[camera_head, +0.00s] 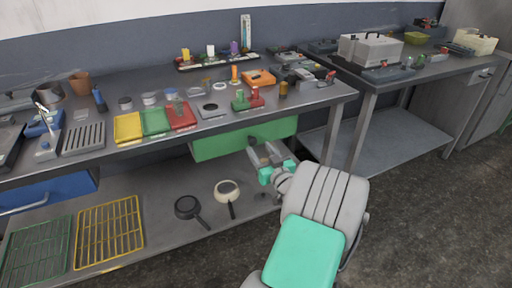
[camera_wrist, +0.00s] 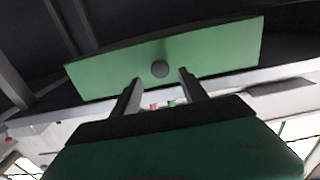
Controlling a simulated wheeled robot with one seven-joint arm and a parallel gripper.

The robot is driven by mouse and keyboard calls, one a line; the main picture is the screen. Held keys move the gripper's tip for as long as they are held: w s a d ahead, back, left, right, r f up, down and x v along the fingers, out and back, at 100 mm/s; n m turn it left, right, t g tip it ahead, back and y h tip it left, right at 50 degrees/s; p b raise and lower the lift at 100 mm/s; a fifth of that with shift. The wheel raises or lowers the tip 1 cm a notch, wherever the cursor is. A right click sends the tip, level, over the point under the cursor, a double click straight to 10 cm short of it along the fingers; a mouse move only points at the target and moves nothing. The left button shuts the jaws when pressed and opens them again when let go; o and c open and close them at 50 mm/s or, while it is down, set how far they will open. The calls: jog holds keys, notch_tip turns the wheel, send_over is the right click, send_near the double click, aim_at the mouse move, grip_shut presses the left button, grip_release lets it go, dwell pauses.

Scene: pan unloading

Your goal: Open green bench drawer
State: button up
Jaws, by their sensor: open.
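The green bench drawer (camera_head: 245,139) hangs under the bench top, with its front facing me. In the wrist view, the green drawer front (camera_wrist: 215,52) spans most of the upper picture and has a round dark knob (camera_wrist: 160,69) in its middle. My gripper (camera_head: 264,155) is just in front of the lower right part of the drawer in the head view. Its two fingers are apart and empty in the wrist view (camera_wrist: 161,77). The knob shows between and just beyond the fingertips. I cannot tell whether they touch it. The knob is hidden in the head view.
The bench top (camera_head: 330,92) above holds trays, tools and small parts. The lower shelf (camera_head: 165,190) carries two pans (camera_head: 187,207) and a yellow rack (camera_head: 108,232). A blue drawer (camera_head: 55,190) is at the left. A bench leg (camera_head: 332,132) stands right of my gripper.

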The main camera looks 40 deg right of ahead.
aim_at(254, 141)
jog(key=x, duration=0.3)
jog(key=shift+w+d, duration=0.1)
jog(key=shift+w, duration=0.3)
grip_shut()
dwell(1.1)
